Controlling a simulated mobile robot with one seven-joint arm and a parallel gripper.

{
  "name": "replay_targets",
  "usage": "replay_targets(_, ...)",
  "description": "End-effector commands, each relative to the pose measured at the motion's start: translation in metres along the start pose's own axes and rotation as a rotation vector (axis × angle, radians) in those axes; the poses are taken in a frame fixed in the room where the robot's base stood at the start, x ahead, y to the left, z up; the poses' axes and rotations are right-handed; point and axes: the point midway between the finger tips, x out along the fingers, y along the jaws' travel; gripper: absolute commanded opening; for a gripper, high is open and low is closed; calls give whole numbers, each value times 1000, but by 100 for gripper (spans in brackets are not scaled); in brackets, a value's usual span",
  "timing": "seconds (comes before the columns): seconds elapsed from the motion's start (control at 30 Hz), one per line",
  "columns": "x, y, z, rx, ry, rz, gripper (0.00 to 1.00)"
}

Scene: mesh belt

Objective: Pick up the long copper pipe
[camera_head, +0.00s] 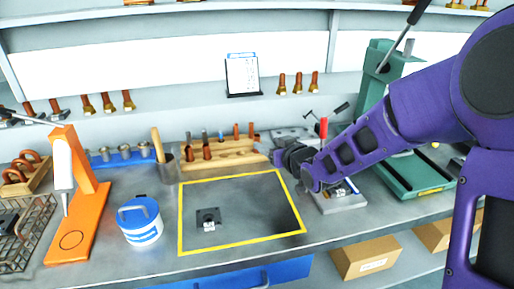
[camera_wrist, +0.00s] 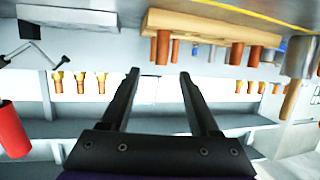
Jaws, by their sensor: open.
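Several copper pipes stand upright in a wooden rack (camera_head: 222,160) at the back of the bench, left of my gripper. One copper pipe (camera_head: 236,131) stands in the rear row; another (camera_head: 206,152) stands in front. I cannot tell for sure which one is the long pipe. In the wrist view, which is upside down, the rack (camera_wrist: 215,27) shows at the top with a nearby copper pipe (camera_wrist: 164,48) pointing down in the picture. My gripper (camera_wrist: 158,75) is open with nothing between its fingers. In the head view my gripper (camera_head: 272,155) is just right of the rack, partly hidden by my wrist.
A yellow-outlined area (camera_head: 255,205) holds a small dark block (camera_head: 208,220). A red-handled tool (camera_head: 323,128) and a green press (camera_head: 378,85) are right.

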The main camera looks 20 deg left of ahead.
Motion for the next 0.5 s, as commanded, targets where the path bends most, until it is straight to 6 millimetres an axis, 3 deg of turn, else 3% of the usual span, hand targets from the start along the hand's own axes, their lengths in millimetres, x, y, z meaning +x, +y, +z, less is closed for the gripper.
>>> replay_targets(0.2, 45, -1, 1, 1, 0, -1, 62)
replay_targets(0.5, 69, -1, 1, 0, 0, 1, 62)
